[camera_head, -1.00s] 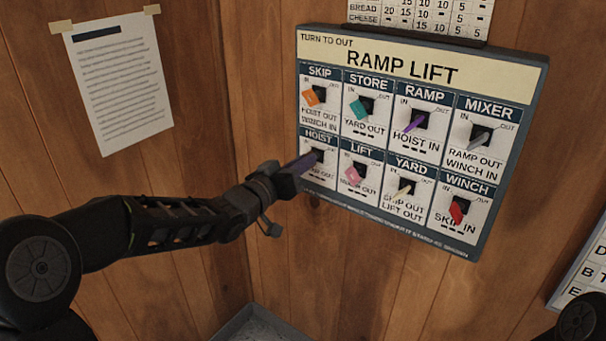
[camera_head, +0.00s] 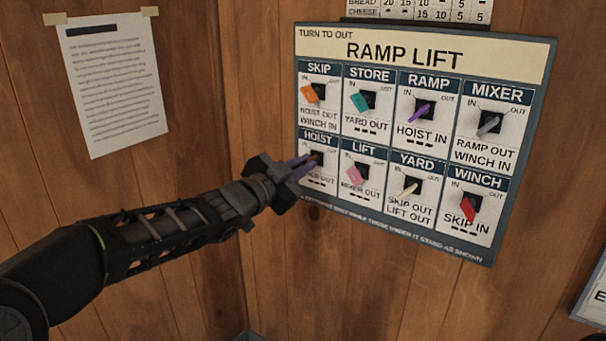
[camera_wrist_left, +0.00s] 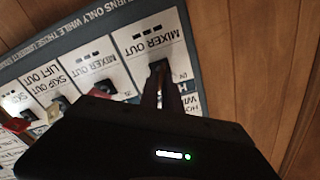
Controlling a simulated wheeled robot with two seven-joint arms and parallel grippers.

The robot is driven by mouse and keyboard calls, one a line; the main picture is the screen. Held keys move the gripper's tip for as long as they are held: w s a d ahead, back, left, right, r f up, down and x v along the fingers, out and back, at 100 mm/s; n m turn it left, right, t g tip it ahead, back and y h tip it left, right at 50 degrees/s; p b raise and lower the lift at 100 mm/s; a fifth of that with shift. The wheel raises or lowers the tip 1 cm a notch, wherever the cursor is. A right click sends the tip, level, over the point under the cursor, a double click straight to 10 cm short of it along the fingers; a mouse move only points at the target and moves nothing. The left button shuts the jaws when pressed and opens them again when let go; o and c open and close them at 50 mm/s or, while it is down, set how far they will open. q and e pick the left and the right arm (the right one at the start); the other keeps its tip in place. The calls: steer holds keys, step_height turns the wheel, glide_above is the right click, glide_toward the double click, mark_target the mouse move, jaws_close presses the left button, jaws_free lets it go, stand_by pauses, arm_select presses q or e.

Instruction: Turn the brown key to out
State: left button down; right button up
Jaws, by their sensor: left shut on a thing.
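The RAMP LIFT panel (camera_head: 420,53) on the wooden wall has two rows of coloured keys, each marked IN and OUT. The brown key (camera_head: 314,158) is in the HOIST slot at the lower left, mostly hidden by my left gripper (camera_head: 305,163). That gripper is shut on the brown key; its fingers (camera_wrist_left: 166,95) reach the slot in the left wrist view. Which way the brown key points is hard to tell. My right gripper is out of view.
The pink key (camera_head: 356,174) in the LIFT slot is just right of my left gripper, and the orange key (camera_head: 309,96) in the SKIP slot is above it. A paper sheet (camera_head: 115,85) is taped to the left wall. Below the panel the wall is bare.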

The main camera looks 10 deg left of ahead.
arm_select(q)
steer(key=shift+f+m+b, duration=0.1)
steer(key=shift+m+b, duration=0.2)
steer(key=shift+m, duration=0.4)
steer(key=c, duration=1.6)
jaws_free()
steer(key=shift+o, duration=0.2)
steer(key=shift+s, duration=0.1)
steer(key=v, duration=0.7)
steer(key=shift+s+p, duration=0.3)
steer(key=shift+p, duration=0.05)
steer(key=shift+a, duration=0.1)
